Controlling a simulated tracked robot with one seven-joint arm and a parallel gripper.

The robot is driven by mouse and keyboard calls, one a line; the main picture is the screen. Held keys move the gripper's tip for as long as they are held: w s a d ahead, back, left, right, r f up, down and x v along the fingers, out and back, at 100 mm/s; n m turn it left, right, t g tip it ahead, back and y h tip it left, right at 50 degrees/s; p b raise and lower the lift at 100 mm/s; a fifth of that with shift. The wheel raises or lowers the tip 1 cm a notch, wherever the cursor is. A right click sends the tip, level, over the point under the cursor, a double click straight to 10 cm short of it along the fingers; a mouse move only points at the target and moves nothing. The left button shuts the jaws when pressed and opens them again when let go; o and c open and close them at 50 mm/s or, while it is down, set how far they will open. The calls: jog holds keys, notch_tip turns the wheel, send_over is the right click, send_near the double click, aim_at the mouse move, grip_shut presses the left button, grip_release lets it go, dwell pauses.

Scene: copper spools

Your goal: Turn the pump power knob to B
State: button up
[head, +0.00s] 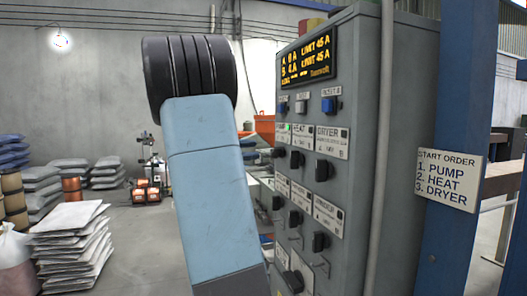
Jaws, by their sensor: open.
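A grey control cabinet (348,75) stands right of centre, its panel seen at a steep angle. Upper labels read HEAT (302,136) and DRYER (332,141); the label left of HEAT is too narrow to read. Black knobs sit below: a left knob (278,152), a heat knob (297,159) and a dryer knob (323,170). A lower row has a left knob (277,202), a middle knob (294,217) and a right knob (319,241). Which is the pump power knob, and its setting, I cannot tell. My arm rises left of the panel; my gripper is not in view.
An amber display (307,57) shows lines A and B, each with a 45 A limit. A sign (449,180) on a blue post (455,80) reads START ORDER: pump, heat, dryer. Stacked sacks (70,235) stand left; open floor (140,250) lies between them and my arm.

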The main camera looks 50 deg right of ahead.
jog(key=shift+v, duration=2.75)
jog(key=shift+s, duration=0.1)
jog(key=s+a+f+t+y, duration=0.7)
jog(key=s+a+f, duration=0.2)
jog(key=s+a, duration=0.1)
jog(key=s+a+f+m+t+y, duration=0.1)
jog(key=s+a+f+t+y, duration=0.1)
jog(key=a, duration=0.9)
jog(key=s+a+f+m+t+y, duration=0.2)
jog(key=s+a+t+y, duration=0.3)
jog(key=s+a, duration=0.3)
jog(key=a+f+y, duration=0.1)
jog(key=a, duration=0.3)
jog(key=shift+y, duration=0.4)
jog(key=shift+s+a, duration=0.15)
jog(key=shift+s, duration=0.1)
